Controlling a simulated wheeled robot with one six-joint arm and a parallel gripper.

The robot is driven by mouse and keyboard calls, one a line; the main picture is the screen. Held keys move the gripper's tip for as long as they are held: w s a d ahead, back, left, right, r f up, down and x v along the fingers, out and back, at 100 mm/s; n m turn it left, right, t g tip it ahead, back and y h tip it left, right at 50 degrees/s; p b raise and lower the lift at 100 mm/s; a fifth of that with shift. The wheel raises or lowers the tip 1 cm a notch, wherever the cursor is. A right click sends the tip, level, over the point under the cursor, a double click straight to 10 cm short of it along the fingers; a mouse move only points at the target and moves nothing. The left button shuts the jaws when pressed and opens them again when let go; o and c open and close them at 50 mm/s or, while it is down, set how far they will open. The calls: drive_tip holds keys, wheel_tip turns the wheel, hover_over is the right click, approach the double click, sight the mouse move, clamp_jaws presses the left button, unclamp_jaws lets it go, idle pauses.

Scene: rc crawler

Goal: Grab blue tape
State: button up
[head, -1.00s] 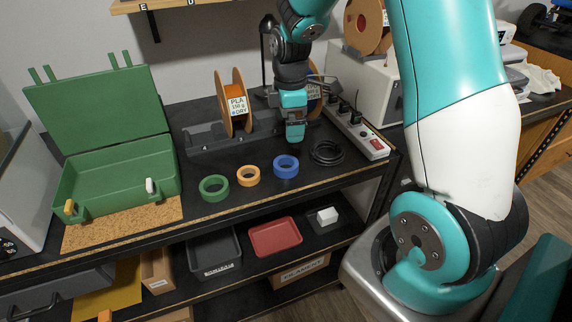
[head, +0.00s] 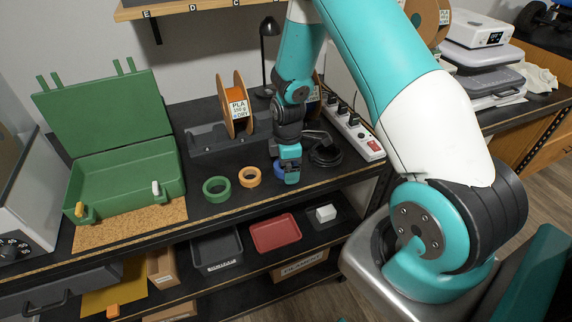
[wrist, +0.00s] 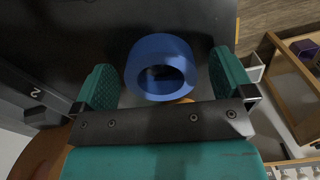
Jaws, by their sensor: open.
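The blue tape (head: 278,170) is a roll lying on the black bench top, mostly hidden behind my gripper in the head view. In the wrist view the blue tape (wrist: 160,68) lies between my two finger pads, with a gap on each side. My gripper (head: 291,179) is low over the tape, and its open fingers also show in the wrist view (wrist: 160,85). Nothing is held. I cannot tell the exact height of the fingertips over the bench.
An orange tape roll (head: 249,177) and a green tape roll (head: 216,190) lie to the left. A black cable coil (head: 326,154) and a white power strip (head: 354,133) are to the right. A filament spool (head: 238,108) stands behind. An open green case (head: 127,188) is far left.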

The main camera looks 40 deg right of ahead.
drive_tip(key=c, duration=1)
